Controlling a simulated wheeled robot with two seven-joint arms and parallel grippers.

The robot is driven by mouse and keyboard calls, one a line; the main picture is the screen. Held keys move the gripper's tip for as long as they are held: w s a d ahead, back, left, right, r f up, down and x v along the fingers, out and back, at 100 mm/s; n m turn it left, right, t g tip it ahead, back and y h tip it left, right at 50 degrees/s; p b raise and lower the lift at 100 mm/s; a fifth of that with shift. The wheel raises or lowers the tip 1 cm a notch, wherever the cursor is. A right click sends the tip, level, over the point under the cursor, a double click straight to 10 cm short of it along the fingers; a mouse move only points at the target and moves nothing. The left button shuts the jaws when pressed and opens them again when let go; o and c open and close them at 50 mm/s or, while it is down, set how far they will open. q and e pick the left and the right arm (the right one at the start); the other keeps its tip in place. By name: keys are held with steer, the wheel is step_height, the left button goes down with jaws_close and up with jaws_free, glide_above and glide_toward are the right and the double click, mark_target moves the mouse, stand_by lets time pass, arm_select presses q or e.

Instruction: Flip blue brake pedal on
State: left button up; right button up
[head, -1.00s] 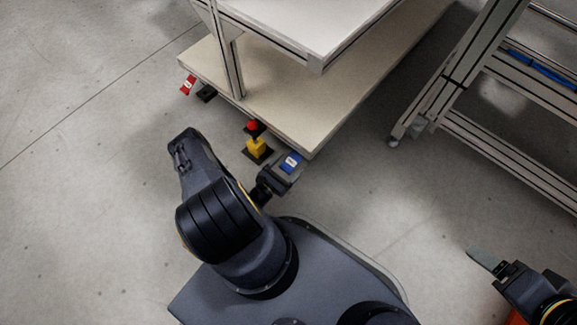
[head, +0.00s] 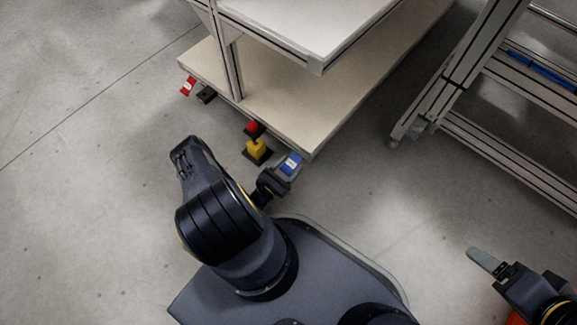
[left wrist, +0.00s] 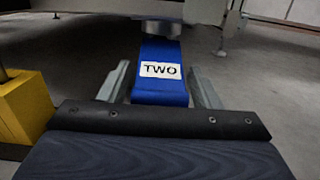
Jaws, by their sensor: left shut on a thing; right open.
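The blue brake pedal (head: 291,163) sits at the near corner of the workbench's lower shelf in the head view. In the left wrist view the blue pedal (left wrist: 160,73) carries a white label reading "TWO". My left gripper (head: 285,172) is at the pedal; its two grey fingers (left wrist: 160,88) lie on either side of it, shut on it. The pedal's mount is mostly hidden. My right gripper (head: 484,260) is at the lower right, open, empty and away from the bench.
A red pedal (head: 188,86) is further left. The shelf (head: 290,110) overhangs nearby. A metal frame (head: 480,130) stands at right.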

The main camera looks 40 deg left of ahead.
arm_select(q)
steer(key=shift+f+t, duration=0.15)
steer(key=shift+t, duration=0.15)
steer(key=o, duration=1.3)
steer(key=shift+o, duration=0.2)
steer(key=shift+s+a+f+p, duration=0.15)
steer(key=shift+s+p, duration=0.1)
steer(key=shift+s, duration=1)
steer(key=shift+s+a+f+p, duration=0.1)
steer(key=shift+s+f+p, duration=0.15)
steer(key=shift+s, duration=1.05)
steer(key=shift+s+a+f+p, duration=0.1)
steer(key=shift+s+p, duration=0.2)
steer(key=shift+s, duration=0.95)
